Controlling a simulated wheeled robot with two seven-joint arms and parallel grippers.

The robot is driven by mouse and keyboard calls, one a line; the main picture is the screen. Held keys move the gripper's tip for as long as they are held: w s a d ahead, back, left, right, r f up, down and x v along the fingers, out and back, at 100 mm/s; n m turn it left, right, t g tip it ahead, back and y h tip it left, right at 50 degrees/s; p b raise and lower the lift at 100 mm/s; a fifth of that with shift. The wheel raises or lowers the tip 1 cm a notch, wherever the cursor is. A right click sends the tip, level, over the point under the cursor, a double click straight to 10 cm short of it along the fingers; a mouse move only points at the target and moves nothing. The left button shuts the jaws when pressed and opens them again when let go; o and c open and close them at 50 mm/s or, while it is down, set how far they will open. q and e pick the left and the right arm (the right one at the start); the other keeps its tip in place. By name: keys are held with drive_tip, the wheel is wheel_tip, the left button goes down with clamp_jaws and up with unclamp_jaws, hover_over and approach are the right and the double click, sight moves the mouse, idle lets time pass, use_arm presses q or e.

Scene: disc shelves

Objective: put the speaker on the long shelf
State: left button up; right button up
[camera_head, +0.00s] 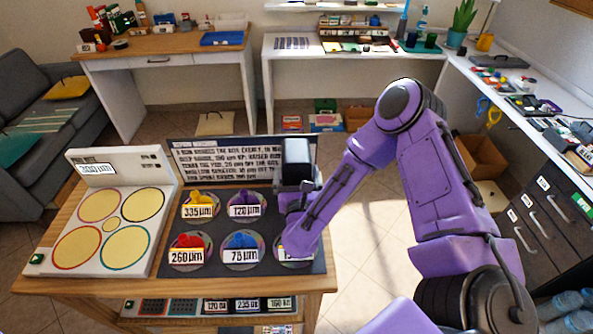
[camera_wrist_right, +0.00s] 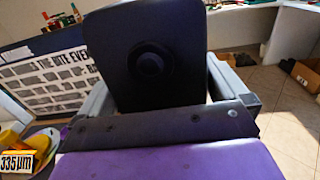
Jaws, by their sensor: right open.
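The speaker (camera_head: 297,158) is a dark box with a pale top, at the back right of the wooden table. In the right wrist view the speaker (camera_wrist_right: 112,58) fills the middle, its round cone facing the camera. My right gripper (camera_head: 297,180) is open, with its grey fingers on either side of the speaker; I cannot tell whether they touch it. A long white wall shelf (camera_head: 320,6) runs along the top edge of the head view and is partly cut off. My left gripper is not in view.
The wooden table (camera_head: 42,262) bears a dark mat with several labelled discs and coloured pieces, a white panel (camera_head: 70,215) with coloured rings, and a text board (camera_head: 215,160) at its back. White desks with clutter stand behind and to the right. Open floor lies between.

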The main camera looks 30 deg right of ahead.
drive_tip(key=shift+x, duration=1.1)
drive_tip(key=shift+r, duration=0.1)
drive_tip(key=c, duration=1.4)
